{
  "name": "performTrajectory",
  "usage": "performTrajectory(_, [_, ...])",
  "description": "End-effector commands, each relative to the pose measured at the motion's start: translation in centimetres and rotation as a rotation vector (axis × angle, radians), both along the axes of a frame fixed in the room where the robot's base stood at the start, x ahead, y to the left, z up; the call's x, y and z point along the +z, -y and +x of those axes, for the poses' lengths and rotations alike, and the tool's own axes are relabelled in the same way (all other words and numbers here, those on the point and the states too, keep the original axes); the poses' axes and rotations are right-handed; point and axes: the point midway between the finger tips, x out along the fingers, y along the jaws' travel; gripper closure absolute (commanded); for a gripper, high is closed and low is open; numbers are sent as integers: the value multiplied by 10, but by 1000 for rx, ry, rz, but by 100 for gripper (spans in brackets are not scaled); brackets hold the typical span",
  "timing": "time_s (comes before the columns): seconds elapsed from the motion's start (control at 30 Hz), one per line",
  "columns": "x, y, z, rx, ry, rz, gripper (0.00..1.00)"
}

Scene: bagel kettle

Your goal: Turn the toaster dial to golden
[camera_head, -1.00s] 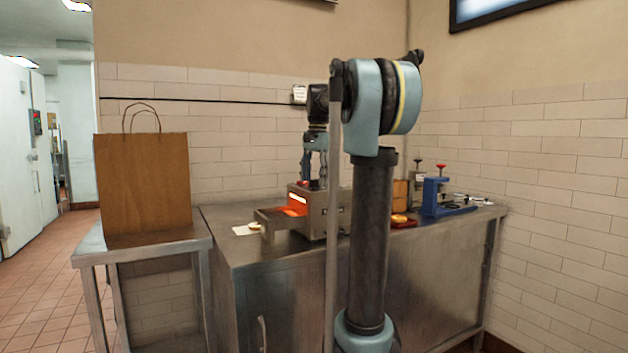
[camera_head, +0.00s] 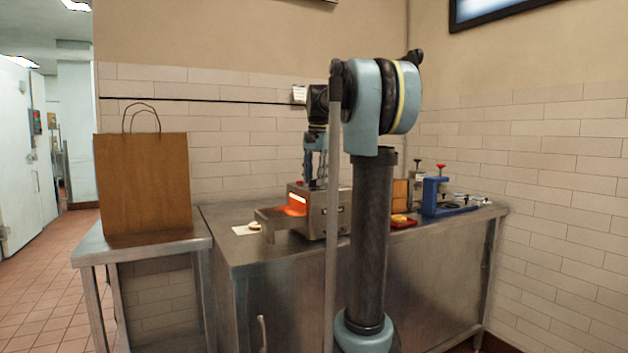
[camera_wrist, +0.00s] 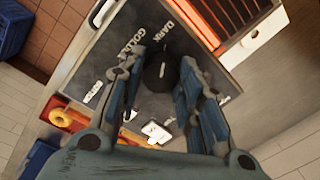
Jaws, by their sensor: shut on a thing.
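The toaster (camera_head: 322,212) is a steel box on the counter with a glowing orange opening at its left. In the wrist view its dark top panel carries the words GOLDEN and DARK, plus a third label partly hidden by my gripper. The black round dial (camera_wrist: 161,71) sits on this panel. My gripper (camera_wrist: 162,62) has its two fingers on either side of the dial and is shut on it. In the head view my gripper (camera_head: 315,180) points down onto the toaster's top. The dial is hidden there, and I cannot tell exactly which label it points to.
A paper bag (camera_head: 145,188) stands on a side table at the left. A red tray (camera_head: 404,223) with yellow-orange food and a blue press (camera_head: 434,197) are right of the toaster. A pale card (camera_head: 243,229) lies left of it.

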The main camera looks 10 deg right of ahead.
Motion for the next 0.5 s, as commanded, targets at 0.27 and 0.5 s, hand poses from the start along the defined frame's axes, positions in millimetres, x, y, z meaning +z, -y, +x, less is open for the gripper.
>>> performTrajectory(0.27, [0,1,1,209,2,1,91])
performTrajectory(0.5, [0,1,1,437,2,2,91])
